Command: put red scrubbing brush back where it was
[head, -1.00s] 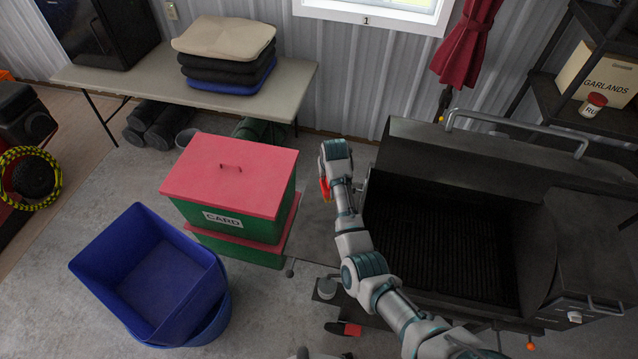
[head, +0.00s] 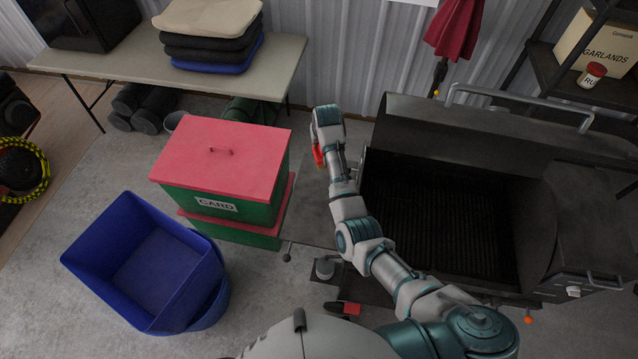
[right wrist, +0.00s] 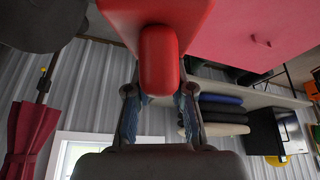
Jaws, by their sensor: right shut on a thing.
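The red scrubbing brush (right wrist: 160,62) is between the two fingers of my right gripper (right wrist: 158,92) in the right wrist view. The fingers are shut on its rounded red end. In the head view only a small red part of the brush (head: 318,155) shows beside the wrist, between the red-lidded bin and the grill. The brush is near the grill's grey left side shelf (head: 314,212); I cannot tell whether it touches the shelf. The bristles are hidden. My left gripper is not in view.
The open black grill (head: 440,220) stands right of my arm. A green bin marked CARD with a red lid (head: 222,150) and a blue bin (head: 150,265) stand left. A table with folded cushions (head: 290,55) is behind. A small red-and-black object (head: 345,308) shows low by the grill.

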